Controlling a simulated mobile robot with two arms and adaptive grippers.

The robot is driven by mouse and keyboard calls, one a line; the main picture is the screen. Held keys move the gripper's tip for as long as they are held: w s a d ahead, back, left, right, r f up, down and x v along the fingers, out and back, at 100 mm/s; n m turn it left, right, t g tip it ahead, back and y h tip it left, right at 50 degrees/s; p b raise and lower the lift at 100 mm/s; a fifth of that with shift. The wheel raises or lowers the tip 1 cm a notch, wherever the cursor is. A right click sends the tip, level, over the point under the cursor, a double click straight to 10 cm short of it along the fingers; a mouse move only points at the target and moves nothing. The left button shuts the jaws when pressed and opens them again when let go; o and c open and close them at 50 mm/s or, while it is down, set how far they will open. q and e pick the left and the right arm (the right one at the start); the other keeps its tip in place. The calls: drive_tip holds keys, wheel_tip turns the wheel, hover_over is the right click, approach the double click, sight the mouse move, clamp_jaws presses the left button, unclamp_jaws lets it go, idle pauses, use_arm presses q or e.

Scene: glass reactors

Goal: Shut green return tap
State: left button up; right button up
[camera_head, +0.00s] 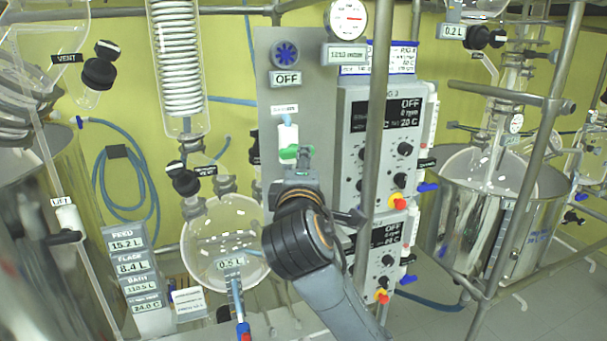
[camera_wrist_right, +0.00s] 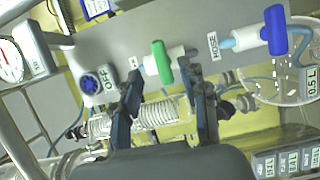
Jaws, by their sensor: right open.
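The green tap handle (camera_head: 289,153) is on the grey panel (camera_head: 270,110), at the lower end of a white and pale-blue valve body (camera_head: 288,133). The handle lies crosswise to its pipe. In the right wrist view the green handle (camera_wrist_right: 161,62) shows between and just beyond my fingertips. My right gripper (camera_head: 300,168) is close below the handle; its open fingers (camera_wrist_right: 165,82) stand one on each side, with nothing held. I cannot tell whether a finger touches the handle. My left gripper is not in view.
A blue tap handle (camera_wrist_right: 276,30) sits beside the green one on the same panel. A blue knob (camera_head: 286,54) with an OFF label is higher up. A metal post (camera_head: 376,110) stands right of my wrist, before the control boxes (camera_head: 385,150). A glass flask (camera_head: 205,225) is left.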

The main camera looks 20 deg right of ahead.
drive_tip(key=v, duration=0.2)
drive_tip(key=shift+s+a, duration=0.1)
drive_tip(key=shift+s, duration=0.2)
